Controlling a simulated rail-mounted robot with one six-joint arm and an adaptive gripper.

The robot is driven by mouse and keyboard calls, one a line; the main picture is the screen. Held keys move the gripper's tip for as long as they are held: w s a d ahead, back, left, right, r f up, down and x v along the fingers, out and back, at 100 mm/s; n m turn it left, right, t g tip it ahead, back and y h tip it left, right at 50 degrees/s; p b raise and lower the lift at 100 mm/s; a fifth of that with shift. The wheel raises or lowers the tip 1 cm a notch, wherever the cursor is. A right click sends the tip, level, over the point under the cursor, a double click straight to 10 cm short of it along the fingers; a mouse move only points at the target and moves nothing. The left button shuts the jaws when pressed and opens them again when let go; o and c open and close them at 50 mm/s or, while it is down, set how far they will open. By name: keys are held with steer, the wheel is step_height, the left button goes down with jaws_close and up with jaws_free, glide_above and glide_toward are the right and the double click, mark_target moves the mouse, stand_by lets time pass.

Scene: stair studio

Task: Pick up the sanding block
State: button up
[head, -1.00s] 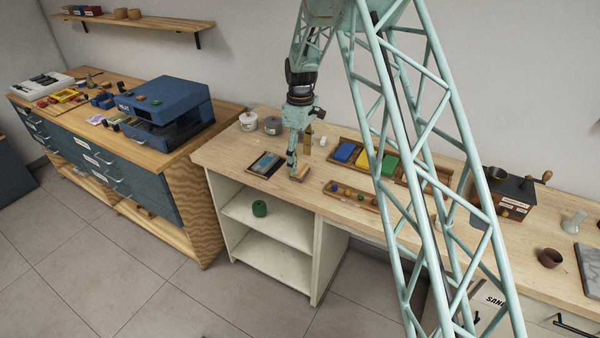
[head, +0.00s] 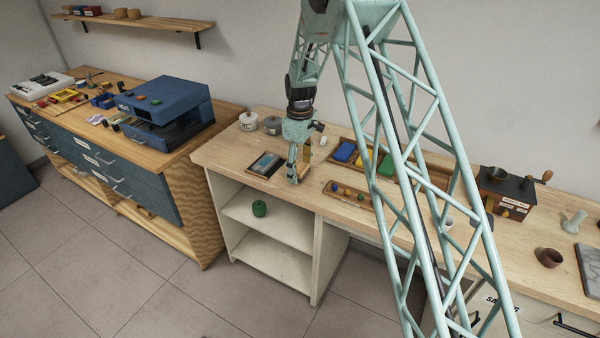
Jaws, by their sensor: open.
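My gripper (head: 294,177) points down at the left workbench top, with its fingertips at or just above the surface. It is open. The small brown block that lay just right of the fingertips a second ago, which looks like the sanding block, is now largely hidden by the fingers. I cannot tell whether it sits between them or touches them.
A dark framed tray (head: 265,164) lies left of my gripper. A wooden tray with small coloured knobs (head: 349,204) lies to the right. Bare bench (head: 235,150) lies further left.

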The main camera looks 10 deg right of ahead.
mark_target(300, 167)
steer(key=c, duration=1)
steer(key=shift+o, duration=0.2)
steer(key=shift+r, duration=0.2)
steer(key=shift+r, duration=1.65)
steer(key=s+r, duration=0.1)
steer(key=s, duration=1.5)
steer(key=shift+a+r, duration=0.2)
steer(key=shift+a, duration=0.2)
steer(key=shift+o, duration=0.4)
steer(key=shift+w, duration=0.1)
